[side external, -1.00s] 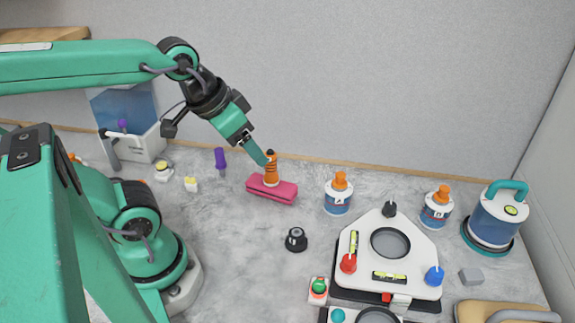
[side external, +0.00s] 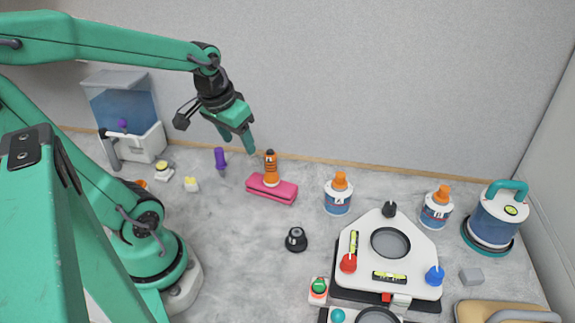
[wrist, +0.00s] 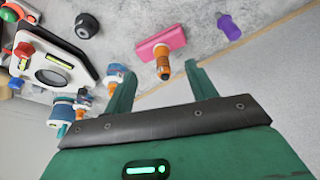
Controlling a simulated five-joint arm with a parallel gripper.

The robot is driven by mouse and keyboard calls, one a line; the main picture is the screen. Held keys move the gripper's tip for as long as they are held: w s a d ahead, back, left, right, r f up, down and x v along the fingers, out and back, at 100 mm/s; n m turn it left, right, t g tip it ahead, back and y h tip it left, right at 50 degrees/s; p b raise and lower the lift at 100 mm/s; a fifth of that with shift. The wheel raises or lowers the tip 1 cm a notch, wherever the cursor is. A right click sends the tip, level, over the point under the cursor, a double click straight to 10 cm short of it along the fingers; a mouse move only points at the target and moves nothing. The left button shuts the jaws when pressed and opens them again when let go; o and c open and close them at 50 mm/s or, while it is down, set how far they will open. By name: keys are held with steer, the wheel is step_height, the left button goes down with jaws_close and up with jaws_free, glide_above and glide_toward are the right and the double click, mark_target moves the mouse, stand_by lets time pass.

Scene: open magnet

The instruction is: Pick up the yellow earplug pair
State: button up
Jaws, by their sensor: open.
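A small yellow and white piece (side external: 191,185), which looks like the earplug pair, lies on the grey worktop left of the purple item. I cannot make it out in the wrist view. My gripper (side external: 237,143) is open and empty, raised above the worktop, up and to the right of the earplugs. In the wrist view its two green fingers (wrist: 159,72) stand apart with nothing held between them.
A purple item (side external: 220,159) stands right of the earplugs, and a white and yellow round piece (side external: 164,171) lies to their left. A blue-and-white dispenser (side external: 128,110) stands behind left.

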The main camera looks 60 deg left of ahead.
steer(key=s+a+f+n+g, duration=0.25)
steer(key=a+f, duration=0.25)
steer(key=a, duration=0.3)
steer(key=n+h, duration=0.1)
steer(key=n, duration=0.3)
glide_above(191, 180)
steer(key=a, duration=0.1)
steer(key=shift+g, duration=0.45)
step_height(191, 180, down, 7)
steer(key=shift+a+r, duration=0.1)
steer(key=shift+r, duration=0.05)
steer(key=shift+f, duration=1.3)
steer(key=shift+f, duration=0.15)
steer(key=shift+w+f, duration=0.15)
steer(key=shift+f, duration=2.3)
steer(key=shift+a, duration=0.1)
